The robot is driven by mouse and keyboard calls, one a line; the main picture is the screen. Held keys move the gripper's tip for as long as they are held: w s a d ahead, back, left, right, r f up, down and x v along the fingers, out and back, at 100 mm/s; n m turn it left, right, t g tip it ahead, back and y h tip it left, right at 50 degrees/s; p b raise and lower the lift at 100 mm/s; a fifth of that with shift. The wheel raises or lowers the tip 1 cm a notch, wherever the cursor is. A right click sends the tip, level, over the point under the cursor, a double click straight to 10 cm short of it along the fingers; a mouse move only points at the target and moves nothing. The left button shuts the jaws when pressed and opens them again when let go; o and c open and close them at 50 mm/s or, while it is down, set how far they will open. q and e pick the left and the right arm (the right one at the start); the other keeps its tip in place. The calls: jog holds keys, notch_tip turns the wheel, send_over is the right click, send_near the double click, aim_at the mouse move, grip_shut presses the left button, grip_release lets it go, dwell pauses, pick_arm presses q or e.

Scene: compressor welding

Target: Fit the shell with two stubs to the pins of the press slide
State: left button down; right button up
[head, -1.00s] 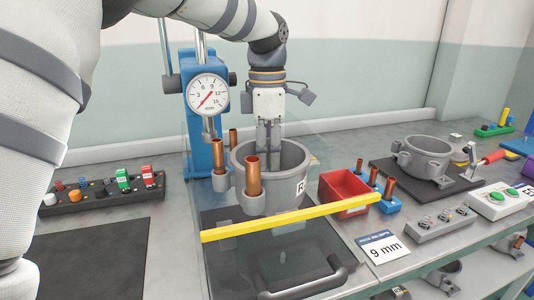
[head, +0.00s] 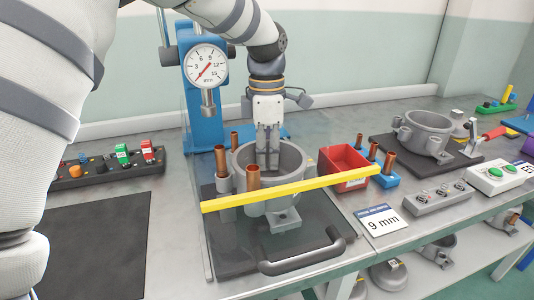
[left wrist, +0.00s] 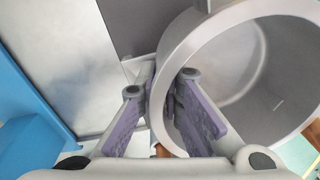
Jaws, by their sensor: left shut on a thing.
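The grey shell (head: 293,158) is a round, open-topped pot with copper tubes (head: 221,162) standing upright on its left and front sides. It is upright over the dark press slide (head: 235,258) with its front handle. A lug of the shell (head: 284,221) shows just above the slide; I cannot tell whether it touches. The slide's pins are hidden. My left gripper (head: 268,165) points straight down and is shut on the shell's rim. In the left wrist view the purple-padded fingers (left wrist: 177,112) straddle the shell wall (left wrist: 172,75). My right gripper is out of view.
A yellow bar (head: 300,189) crosses in front of the shell. Behind stands the blue press with a dial gauge (head: 205,65). At right are a red bin (head: 345,168), a blue block with copper tubes (head: 384,178), a 9 mm card (head: 383,220) and another shell (head: 426,132).

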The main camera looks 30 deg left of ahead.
pick_arm(q)
jog(key=shift+f, duration=1.35)
jog(key=c, duration=1.7)
grip_release()
jog(key=shift+o, duration=0.2)
jog(key=r, duration=1.2)
jog(key=shift+w+a, duration=0.15)
jog(key=shift+w, duration=0.05)
